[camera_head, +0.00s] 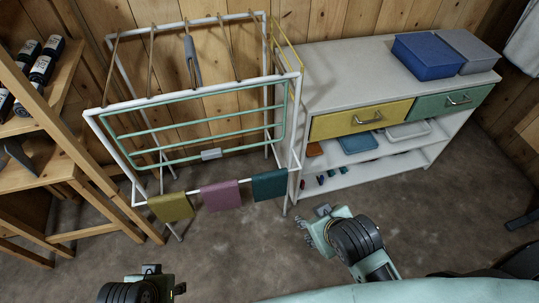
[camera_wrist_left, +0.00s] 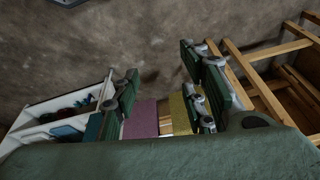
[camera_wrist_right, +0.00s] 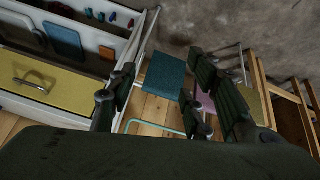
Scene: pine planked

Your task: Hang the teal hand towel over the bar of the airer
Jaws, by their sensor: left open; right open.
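The white airer (camera_head: 92,118) stands at the centre left in the head view. The teal hand towel (camera_head: 270,185) hangs at the right end of its low front bar (camera_head: 194,190). In the right wrist view, the towel (camera_wrist_right: 165,76) shows beyond and between the fingers, apart from them. It is partly hidden in the left wrist view (camera_wrist_left: 93,127). My right gripper (camera_head: 311,223) is open and empty, in front of the towel and to its right. My left gripper (camera_head: 166,279) is open and empty, low in front of the airer's left side.
An olive towel (camera_head: 171,207) and a mauve towel (camera_head: 220,195) hang on the same bar. A grey clip-like item (camera_head: 211,154) is on the green rack. A white cabinet (camera_head: 330,75) stands right of the airer, wooden shelving (camera_head: 75,150) left. Floor in front is clear.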

